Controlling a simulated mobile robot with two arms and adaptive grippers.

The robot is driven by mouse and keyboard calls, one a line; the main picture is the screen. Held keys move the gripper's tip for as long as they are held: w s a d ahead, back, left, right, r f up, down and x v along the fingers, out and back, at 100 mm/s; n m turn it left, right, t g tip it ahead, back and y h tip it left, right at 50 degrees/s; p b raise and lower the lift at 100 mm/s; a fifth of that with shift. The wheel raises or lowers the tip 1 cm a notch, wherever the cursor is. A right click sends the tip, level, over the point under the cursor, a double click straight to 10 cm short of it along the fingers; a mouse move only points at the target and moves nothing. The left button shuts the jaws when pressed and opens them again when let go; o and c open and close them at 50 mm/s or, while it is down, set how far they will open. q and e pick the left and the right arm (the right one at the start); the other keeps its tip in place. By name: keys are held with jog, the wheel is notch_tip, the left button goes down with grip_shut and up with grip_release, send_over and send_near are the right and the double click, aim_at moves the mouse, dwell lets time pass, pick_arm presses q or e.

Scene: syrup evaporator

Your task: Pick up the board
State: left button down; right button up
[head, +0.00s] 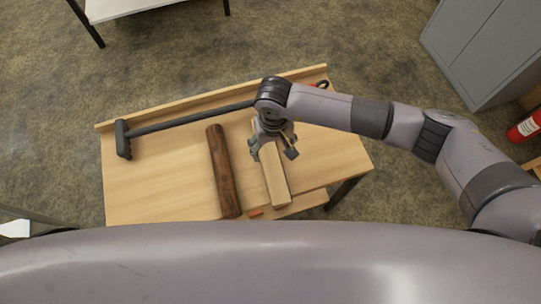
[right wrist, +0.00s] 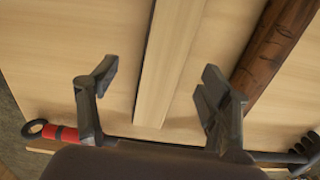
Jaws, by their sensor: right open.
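The board (head: 276,185) is a pale, narrow length of wood lying on the workbench, with its near end toward me. It also shows in the right wrist view (right wrist: 168,65), running up through the middle of the picture. My right gripper (head: 273,154) is over the far part of the board, fingers spread. In the right wrist view the open fingers (right wrist: 157,82) show one on each side of the board, with gaps between. The gripper and wrist hide the board's far end in the head view. My left gripper is in neither view.
The pale workbench (head: 150,190) has a raised back rim. A dark brown log (head: 222,170) lies left of the board. A long black-handled tool (head: 190,119) with a black head lies along the back. A grey cabinet (head: 485,50) and red extinguisher (head: 525,127) stand right.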

aim_at(271, 158)
jog(key=shift+a+f+p, duration=0.15)
jog(key=shift+f+p, duration=0.15)
jog(key=shift+f, duration=1.4)
jog(key=shift+a+f+p, duration=0.15)
jog(key=shift+f+p, duration=0.1)
jog(key=shift+f, duration=1.45)
jog(key=shift+c, duration=0.3)
jog(key=c, duration=1.4)
